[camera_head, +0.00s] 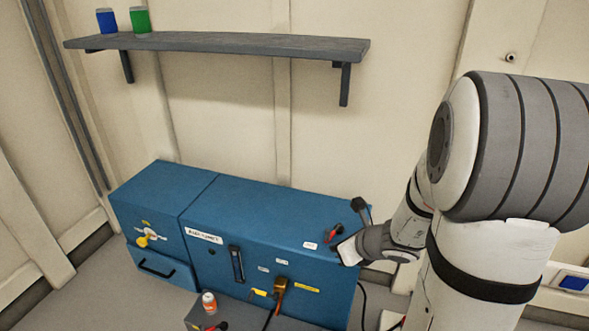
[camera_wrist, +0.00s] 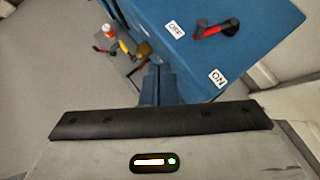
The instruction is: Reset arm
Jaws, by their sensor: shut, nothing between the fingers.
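My arm comes in from the right in the head view, folded down over the right end of a long blue cabinet (camera_head: 265,215). My gripper (camera_head: 343,252) is at its end, close to the cabinet's right top edge; I cannot tell whether it touches. In the wrist view my gripper (camera_wrist: 157,72) shows as two dark fingers side by side, shut with nothing between them. They point beside the blue cabinet (camera_wrist: 185,50). A red and black lever (camera_wrist: 215,28) lies on the cabinet top between OFF and ON labels, apart from the fingers.
A grey shelf (camera_head: 220,43) on the wall carries a blue cup (camera_head: 106,21) and a green cup (camera_head: 140,20). A low grey box (camera_head: 205,318) before the cabinet holds an orange-and-white bottle (camera_head: 209,302). A yellow valve handle (camera_head: 146,240) and a drawer are at the left.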

